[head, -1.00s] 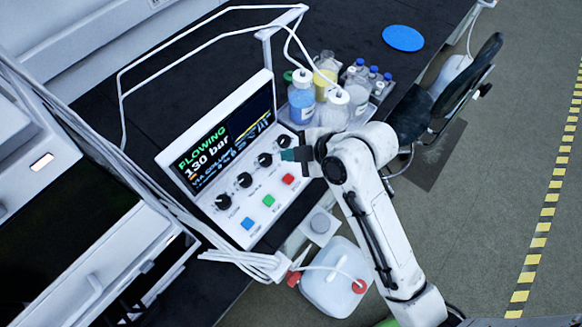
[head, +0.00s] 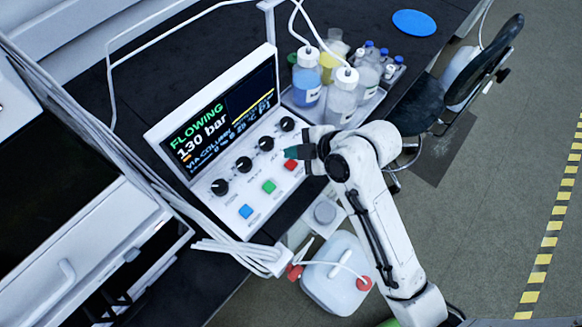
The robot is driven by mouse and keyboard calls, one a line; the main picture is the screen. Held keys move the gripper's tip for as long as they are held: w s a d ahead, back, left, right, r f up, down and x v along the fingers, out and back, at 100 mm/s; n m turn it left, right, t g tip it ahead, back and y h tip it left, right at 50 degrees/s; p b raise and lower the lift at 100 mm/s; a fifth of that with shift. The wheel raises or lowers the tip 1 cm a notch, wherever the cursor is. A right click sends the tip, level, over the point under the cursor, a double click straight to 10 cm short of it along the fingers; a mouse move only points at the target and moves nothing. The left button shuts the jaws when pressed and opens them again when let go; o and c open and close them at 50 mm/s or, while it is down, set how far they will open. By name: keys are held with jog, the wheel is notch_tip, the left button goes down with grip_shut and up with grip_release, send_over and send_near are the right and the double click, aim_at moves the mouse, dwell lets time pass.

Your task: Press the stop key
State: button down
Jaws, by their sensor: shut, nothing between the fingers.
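A white control panel (head: 205,208) stands on the dark bench, with a lit screen (head: 222,123) reading "FLOWING" and "130 bar". Its front row holds a blue key (head: 246,211), a green key (head: 269,187) and a red key (head: 291,165); their small labels are too blurred to read. My gripper (head: 290,153) is shut and empty. Its dark green fingertips point left, just above the red key in the picture and partly beside its upper edge. I cannot tell whether they touch the panel or hover over it.
Several black knobs (head: 243,164) sit between screen and keys. A tray (head: 302,112) of bottles stands behind my gripper. A white canister (head: 335,278) with red caps stands below the bench edge. White tubes (head: 215,252) run along the panel's left side. A chair (head: 455,85) is at right.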

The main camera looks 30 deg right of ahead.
aim_at(294, 166)
jog(key=shift+f+b, duration=0.4)
jog(key=shift+f, duration=0.7)
jog(key=shift+f, duration=0.15)
dwell(1.1)
jog(key=shift+f, duration=0.25)
jog(key=shift+f+b, duration=0.4)
jog(key=shift+f, duration=0.1)
dwell(0.7)
dwell(0.4)
jog(key=shift+r+p, duration=0.95)
notch_tip(294, 166, up, 5)
jog(key=p, duration=0.4)
jog(key=shift+p, duration=0.4)
